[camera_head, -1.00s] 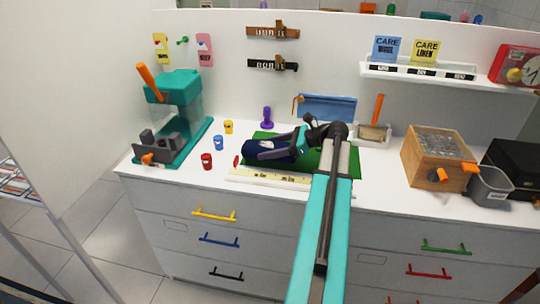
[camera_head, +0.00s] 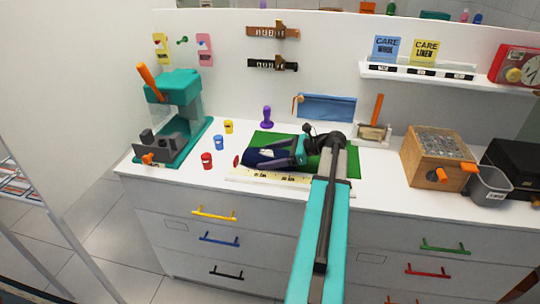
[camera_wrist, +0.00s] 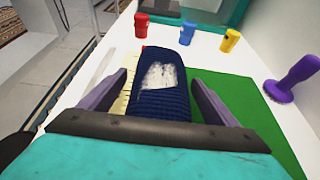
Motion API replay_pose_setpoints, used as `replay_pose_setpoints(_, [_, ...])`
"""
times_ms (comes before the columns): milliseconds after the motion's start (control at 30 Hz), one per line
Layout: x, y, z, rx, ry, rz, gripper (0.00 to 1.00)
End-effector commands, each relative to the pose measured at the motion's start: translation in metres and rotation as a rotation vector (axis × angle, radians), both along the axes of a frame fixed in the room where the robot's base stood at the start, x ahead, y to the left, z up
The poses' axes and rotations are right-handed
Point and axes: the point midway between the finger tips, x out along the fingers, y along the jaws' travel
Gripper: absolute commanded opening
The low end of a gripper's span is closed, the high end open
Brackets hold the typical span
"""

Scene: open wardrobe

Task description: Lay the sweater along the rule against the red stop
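The navy knitted sweater (camera_head: 262,158), folded into a narrow bundle with a pale patch, lies on the left part of the green mat (camera_head: 347,165). The yellow rule (camera_head: 270,179) runs along the mat's front edge, beside the sweater. The red stop (camera_head: 236,161) stands at the sweater's left end; whether they touch is unclear. My gripper (camera_head: 301,152) is low at the sweater's right end. In the wrist view its fingers (camera_wrist: 158,78) straddle the sweater (camera_wrist: 165,82), spread apart, with a gap on the left side where the rule (camera_wrist: 122,102) shows.
Red (camera_head: 207,160), blue (camera_head: 219,142) and yellow (camera_head: 228,127) cups stand left of the mat. A purple knobbed object (camera_head: 266,117) stands behind it. A teal machine (camera_head: 178,110) is farther left; a wooden box (camera_head: 437,157) is at right.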

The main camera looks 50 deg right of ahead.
Motion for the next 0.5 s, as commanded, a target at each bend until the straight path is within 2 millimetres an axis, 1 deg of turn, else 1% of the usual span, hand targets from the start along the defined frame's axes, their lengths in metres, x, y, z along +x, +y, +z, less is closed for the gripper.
replay_pose_setpoints(400, [0.0003, 0.0003, 0.0028, -0.001, 0.000, 0.000, 0.83])
replay_pose_setpoints(500, [-0.0051, -0.0038, 0.0056, 0.000, 0.000, -0.001, 0.83])
